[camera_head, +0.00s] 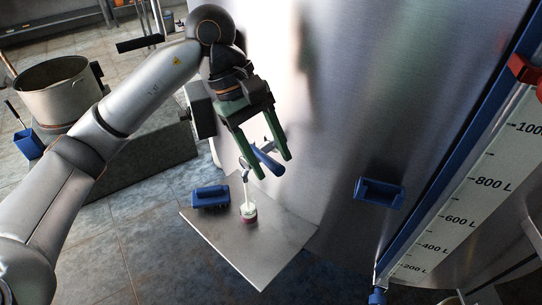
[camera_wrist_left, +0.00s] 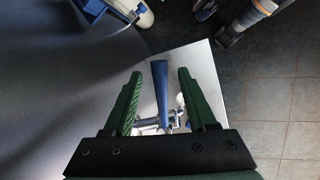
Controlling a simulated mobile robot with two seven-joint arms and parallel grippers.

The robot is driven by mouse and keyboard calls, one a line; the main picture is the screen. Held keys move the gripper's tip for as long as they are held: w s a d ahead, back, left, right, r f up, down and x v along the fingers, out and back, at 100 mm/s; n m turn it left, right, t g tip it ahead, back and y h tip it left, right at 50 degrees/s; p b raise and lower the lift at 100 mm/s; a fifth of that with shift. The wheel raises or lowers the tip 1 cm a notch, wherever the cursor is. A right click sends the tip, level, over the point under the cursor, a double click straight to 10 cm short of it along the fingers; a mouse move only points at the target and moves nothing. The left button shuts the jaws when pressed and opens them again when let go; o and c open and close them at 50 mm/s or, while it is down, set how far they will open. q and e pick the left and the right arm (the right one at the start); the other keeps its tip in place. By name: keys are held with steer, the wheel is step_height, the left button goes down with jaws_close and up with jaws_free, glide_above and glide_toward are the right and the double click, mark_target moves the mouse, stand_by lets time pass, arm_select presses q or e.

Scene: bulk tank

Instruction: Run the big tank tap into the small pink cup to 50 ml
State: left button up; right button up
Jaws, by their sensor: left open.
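The big tank (camera_head: 340,110) is shiny steel. Its tap has a blue handle (camera_head: 265,160) and a metal spout (camera_head: 244,165), low on the tank front. The small pink cup (camera_head: 249,218) stands on the steel shelf below the spout. A thin white streak (camera_head: 248,190) runs from the spout down to the cup, and the cup top looks white; its level cannot be read. My left gripper (camera_head: 272,167), with green fingers, is open around the handle. In the left wrist view the blue handle (camera_wrist_left: 160,90) lies between the fingers with gaps on both sides. My right gripper is not in view.
The steel shelf (camera_head: 262,262) juts out under the tap. Another blue holder (camera_head: 379,191) is on the tank. A litre scale (camera_head: 455,215) is at right, a large metal pot (camera_head: 62,92) at left.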

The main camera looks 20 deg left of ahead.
arm_select(q)
steer(key=shift+d+f, duration=0.2)
steer(key=shift+f, duration=0.2)
steer(key=shift+c, duration=0.2)
jaws_close()
stand_by(1.0)
